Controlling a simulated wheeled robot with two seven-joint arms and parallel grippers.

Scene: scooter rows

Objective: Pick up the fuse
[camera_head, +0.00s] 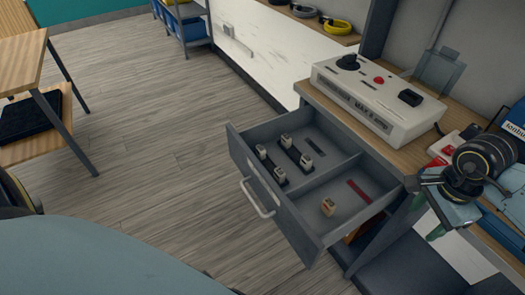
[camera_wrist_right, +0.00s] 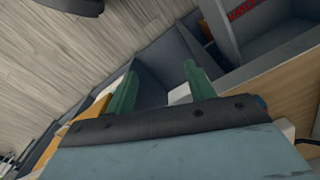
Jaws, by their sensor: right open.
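An open grey drawer (camera_head: 268,200) with a pale handle sticks out from the workbench. A divider splits it into two compartments. A single tan fuse (camera_head: 328,207) lies in the near right compartment, close to a red strip (camera_head: 359,191). Several pale fuses (camera_head: 285,142) stand in dark holders in the other compartment. My right gripper (camera_head: 428,215) is open, with green fingers, right of the drawer and apart from the single fuse. In the right wrist view its fingers (camera_wrist_right: 161,88) are spread with nothing held. The single fuse cannot be made out there. My left gripper is out of view.
A white control box (camera_head: 375,98) with a red button stands on the wooden bench top (camera_head: 408,155) behind the drawer. Red and blue items lie on the bench near my right arm. A wooden table (camera_head: 22,62) stands at the left. The floor (camera_head: 150,150) between is clear.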

